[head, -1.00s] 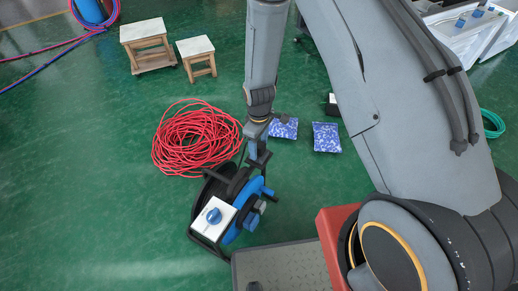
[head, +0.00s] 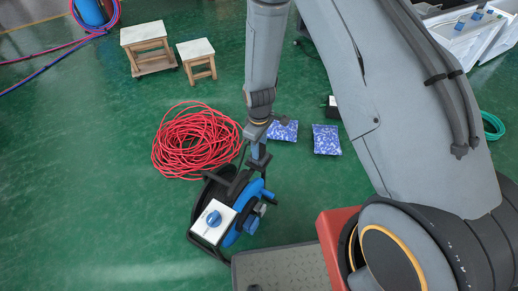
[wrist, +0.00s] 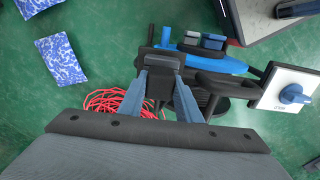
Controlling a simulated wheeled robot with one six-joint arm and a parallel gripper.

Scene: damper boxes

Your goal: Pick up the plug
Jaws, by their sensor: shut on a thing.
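The black plug (wrist: 160,86) sits between the two blue-grey fingers of my gripper (wrist: 161,74) in the wrist view. The gripper is shut on it. In the head view my gripper (head: 258,163) points down at the upper edge of a black and blue cable reel (head: 243,218); the plug is too small and dark to make out there. The reel also shows in the wrist view (wrist: 205,60), just beyond the fingers. I cannot tell whether the plug touches the reel.
A white box with a blue knob (head: 205,226) is at the reel's front. Red coiled hose (head: 195,140) lies to its left. Two blue-white packets (head: 326,139) lie to the right. Two small stools (head: 197,52) stand at the back. A grey ridged plate (head: 278,268) is in front.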

